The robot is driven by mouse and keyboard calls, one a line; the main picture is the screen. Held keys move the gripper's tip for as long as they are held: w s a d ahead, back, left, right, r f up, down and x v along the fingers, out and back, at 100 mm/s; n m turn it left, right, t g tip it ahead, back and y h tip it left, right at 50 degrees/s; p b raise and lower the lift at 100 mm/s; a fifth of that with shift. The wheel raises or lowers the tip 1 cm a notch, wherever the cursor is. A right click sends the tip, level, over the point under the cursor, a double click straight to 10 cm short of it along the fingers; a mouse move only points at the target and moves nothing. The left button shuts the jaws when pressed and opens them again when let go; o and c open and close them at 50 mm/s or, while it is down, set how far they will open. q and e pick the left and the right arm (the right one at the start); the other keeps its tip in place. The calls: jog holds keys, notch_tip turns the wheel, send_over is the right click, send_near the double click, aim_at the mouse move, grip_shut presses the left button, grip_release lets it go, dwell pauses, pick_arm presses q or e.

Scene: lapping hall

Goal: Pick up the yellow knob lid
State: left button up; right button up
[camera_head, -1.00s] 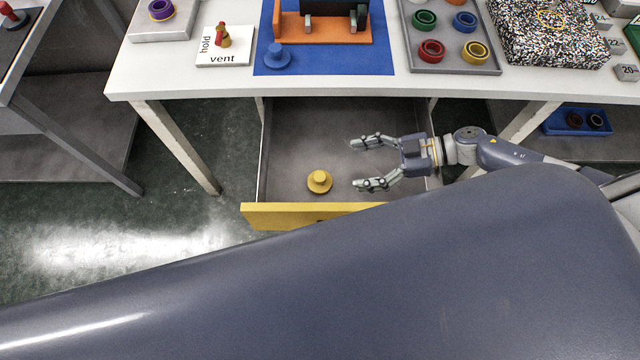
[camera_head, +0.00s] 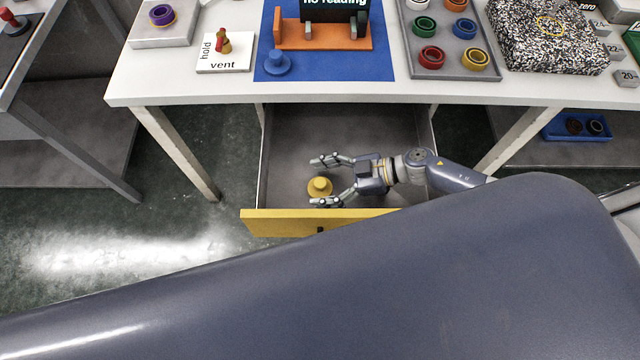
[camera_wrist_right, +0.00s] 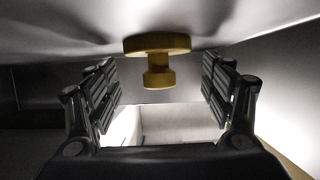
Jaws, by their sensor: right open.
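The yellow knob lid (camera_head: 320,187) lies in the open drawer under the table, near the yellow drawer front (camera_head: 290,222). My right gripper (camera_head: 318,181) is inside the drawer, open, with its fingers pointing left and the lid at its fingertips. In the right wrist view the lid (camera_wrist_right: 157,58) shows between the two open fingers of the right gripper (camera_wrist_right: 162,85), with a gap on each side. Its wide disc and narrower knob are visible there. My left gripper is not in view.
The white table top (camera_head: 200,90) overhangs the back of the drawer (camera_head: 285,140). On it are a blue mat (camera_head: 380,65) with a blue knob lid (camera_head: 277,62), a grey tray of coloured rings (camera_head: 440,68) and a speckled block (camera_head: 540,40). The drawer floor left of the lid is clear.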

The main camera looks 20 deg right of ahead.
jog(key=shift+w+a+f, duration=0.15)
jog(key=shift+a, duration=0.15)
jog(key=c, duration=1.4)
jog(key=shift+o, duration=0.2)
